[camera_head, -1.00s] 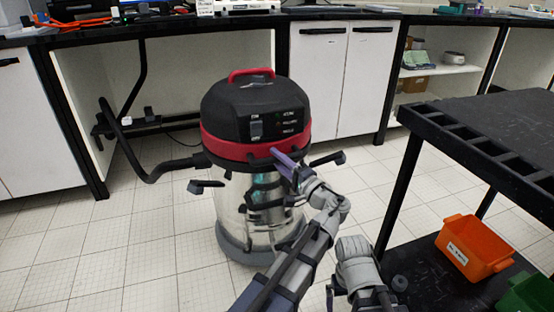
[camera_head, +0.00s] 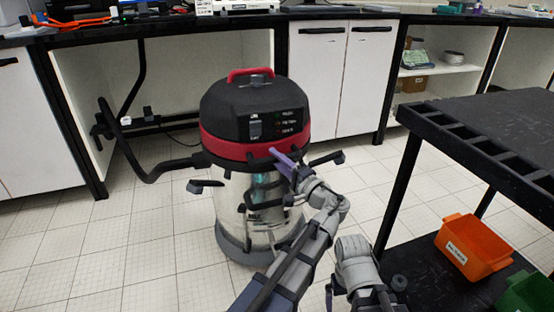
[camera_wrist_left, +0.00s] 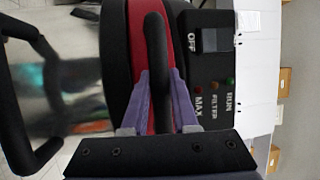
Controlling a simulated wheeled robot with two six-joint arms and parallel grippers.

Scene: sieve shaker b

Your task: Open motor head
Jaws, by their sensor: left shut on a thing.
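The motor head (camera_head: 254,108) is the black and red top of a drum vacuum and sits level on the shiny steel drum (camera_head: 232,200). It has a red carry handle (camera_head: 251,73) on top and a switch panel at the front. My left gripper (camera_head: 283,158) is at the front of the red band, just below the panel. In the left wrist view, its purple fingers (camera_wrist_left: 159,76) are shut on an upright-looking black bar (camera_wrist_left: 156,45) against the red band. Black side levers stick out at the left (camera_head: 204,186) and right (camera_head: 327,158). My right gripper does not show.
A black hose (camera_head: 125,150) curves off the vacuum's left side. White cabinets (camera_head: 345,80) under a dark bench stand behind. A black cart (camera_head: 490,130) with an orange bin (camera_head: 473,246) on its lower shelf is at the right. Tiled floor is free at the left.

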